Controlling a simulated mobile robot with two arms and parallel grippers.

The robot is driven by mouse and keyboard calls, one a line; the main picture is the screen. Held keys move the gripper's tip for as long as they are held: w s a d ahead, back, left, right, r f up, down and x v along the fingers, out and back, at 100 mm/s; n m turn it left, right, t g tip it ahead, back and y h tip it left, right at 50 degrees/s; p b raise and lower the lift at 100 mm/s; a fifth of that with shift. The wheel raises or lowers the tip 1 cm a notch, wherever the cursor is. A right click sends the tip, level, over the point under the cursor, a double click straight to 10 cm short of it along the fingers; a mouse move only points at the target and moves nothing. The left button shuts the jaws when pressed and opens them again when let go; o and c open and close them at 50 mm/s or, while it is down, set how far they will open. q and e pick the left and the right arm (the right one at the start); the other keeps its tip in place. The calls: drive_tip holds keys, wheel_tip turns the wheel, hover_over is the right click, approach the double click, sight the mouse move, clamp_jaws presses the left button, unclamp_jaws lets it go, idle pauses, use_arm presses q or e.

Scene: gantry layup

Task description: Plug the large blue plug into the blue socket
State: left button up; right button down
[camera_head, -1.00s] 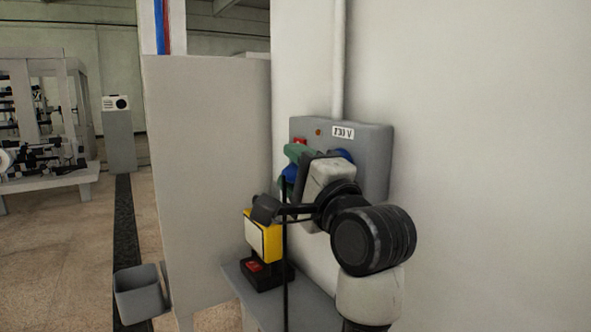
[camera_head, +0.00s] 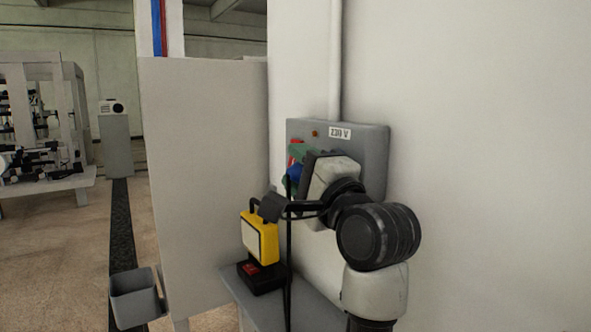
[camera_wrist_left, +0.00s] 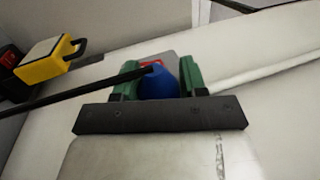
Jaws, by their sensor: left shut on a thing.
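The large blue plug (camera_head: 295,173) is held between the green fingers of my left gripper (camera_head: 297,168), in front of the grey wall box. In the left wrist view the plug (camera_wrist_left: 158,84) sits between both green finger pads (camera_wrist_left: 158,80), and its black cable runs off to the left. In the head view the cable hangs down from it. The blue socket is hidden behind my gripper. Whether the plug touches a socket cannot be told. My right gripper is not in view.
The grey box (camera_head: 372,150) labelled 230 V is on the white wall, with a red part beside my gripper. A yellow lamp (camera_head: 259,237) on a black base stands on a narrow grey bench (camera_head: 237,285) below. A grey bin (camera_head: 135,300) is at lower left.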

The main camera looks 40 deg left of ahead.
use_arm(q)
drive_tip(key=shift+w+d, duration=0.25)
drive_tip(key=shift+w, duration=0.3)
drive_tip(key=o, duration=1)
drive_tip(key=shift+w, duration=0.1)
drive_tip(key=shift+f+b, duration=0.1)
drive_tip(key=shift+b, duration=0.2)
